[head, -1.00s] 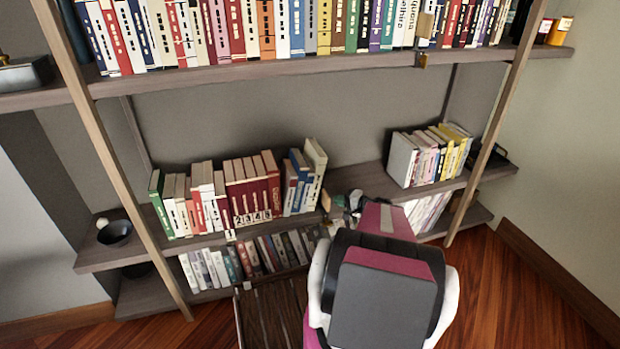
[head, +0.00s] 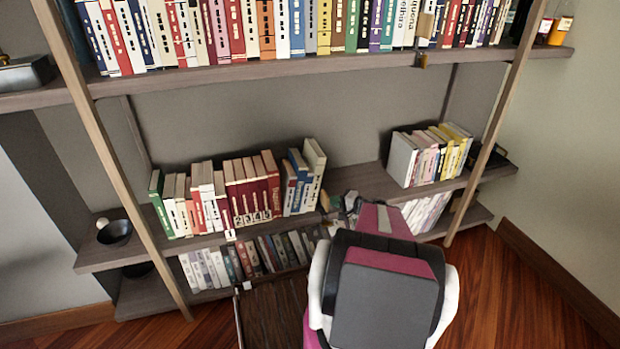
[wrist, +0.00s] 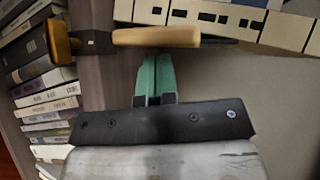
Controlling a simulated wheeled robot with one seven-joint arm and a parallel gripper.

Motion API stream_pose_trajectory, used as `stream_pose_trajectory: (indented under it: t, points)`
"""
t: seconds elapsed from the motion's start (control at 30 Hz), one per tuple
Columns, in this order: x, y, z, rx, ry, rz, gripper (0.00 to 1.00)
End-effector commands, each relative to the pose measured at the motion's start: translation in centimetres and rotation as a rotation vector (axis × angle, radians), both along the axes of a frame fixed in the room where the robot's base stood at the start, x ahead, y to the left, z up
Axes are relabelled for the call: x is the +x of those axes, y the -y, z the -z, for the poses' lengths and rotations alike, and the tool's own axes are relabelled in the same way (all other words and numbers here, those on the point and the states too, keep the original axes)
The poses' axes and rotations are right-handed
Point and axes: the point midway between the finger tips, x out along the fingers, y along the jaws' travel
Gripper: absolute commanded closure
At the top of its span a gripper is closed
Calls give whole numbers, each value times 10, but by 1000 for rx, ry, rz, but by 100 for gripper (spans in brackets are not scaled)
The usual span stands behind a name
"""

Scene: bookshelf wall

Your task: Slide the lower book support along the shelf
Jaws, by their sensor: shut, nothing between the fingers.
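The lower book support is a pale wooden block (wrist: 155,37) with a dark metal strip and an orange-brown wooden piece (wrist: 58,42) at the shelf edge. In the head view the support (head: 325,201) stands at the right end of the left book row on the middle shelf. My gripper (wrist: 155,68) has green fingers pressed together with nothing between them. Its tips are right at the pale block in the wrist view; I cannot tell whether they touch. In the head view my wrist and arm partly hide the gripper and the shelf there.
The left book row (head: 225,195) ends at the support. Bare middle shelf (head: 365,180) lies between it and the right book group (head: 430,155). Books (head: 240,258) also fill the shelf below. An upper support (head: 422,58) sits on the top shelf. Wooden posts flank the shelves.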

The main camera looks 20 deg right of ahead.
Motion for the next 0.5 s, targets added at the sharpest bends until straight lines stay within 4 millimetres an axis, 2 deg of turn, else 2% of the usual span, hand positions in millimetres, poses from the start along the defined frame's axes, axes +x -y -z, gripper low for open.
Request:
stream_pose_trajectory:
  t: [0.5]
  points:
    - [-1,-26,0,-1,0,-1,100]
